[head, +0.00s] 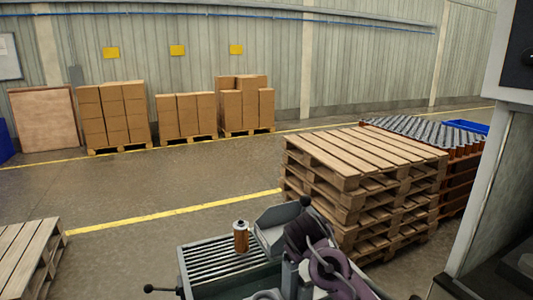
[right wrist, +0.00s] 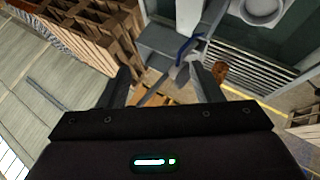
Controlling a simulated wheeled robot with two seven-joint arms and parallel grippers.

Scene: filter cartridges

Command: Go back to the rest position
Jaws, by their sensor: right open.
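A copper-brown filter cartridge (head: 241,236) with a pale top stands upright on the slatted grey grate (head: 205,262) of a bench in the head view. My left gripper is in neither view.
A grey post (head: 485,190) rises at the right. Boxes on pallets (head: 185,115) line the wall. Floor at left centre is clear.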

